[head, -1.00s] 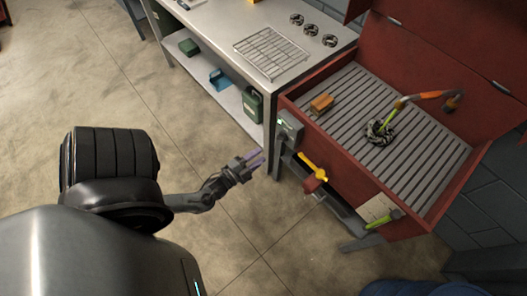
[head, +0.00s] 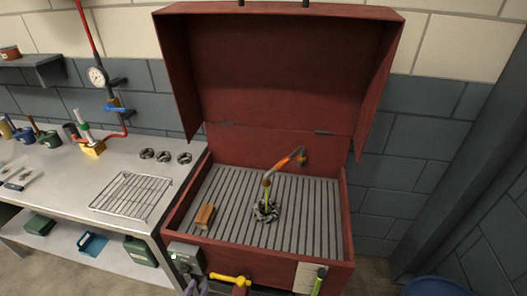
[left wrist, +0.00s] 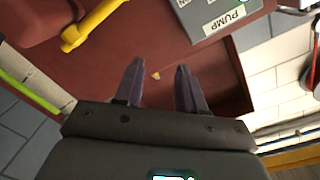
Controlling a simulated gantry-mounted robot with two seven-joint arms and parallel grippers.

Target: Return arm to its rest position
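My left gripper (head: 196,288) shows only by its purple-grey fingertips at the bottom edge of the head view, in front of the red parts washer (head: 348,222). In the left wrist view my left gripper (left wrist: 157,82) is open, its two fingers apart with nothing held between them. Behind the fingers is a dark red panel (left wrist: 105,72), with a grey box marked PUMP (left wrist: 222,14) at the upper right. The rest of my left arm is hidden in the head view. My right gripper is in neither view.
The washer's lid (head: 285,80) stands open. Its slatted tray (head: 310,215) holds an orange-brown block (head: 205,216) and a dark coiled part (head: 266,211) under an orange spout (head: 284,163). A yellow handle (head: 228,280) sticks out in front. A bench (head: 75,180) stands left.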

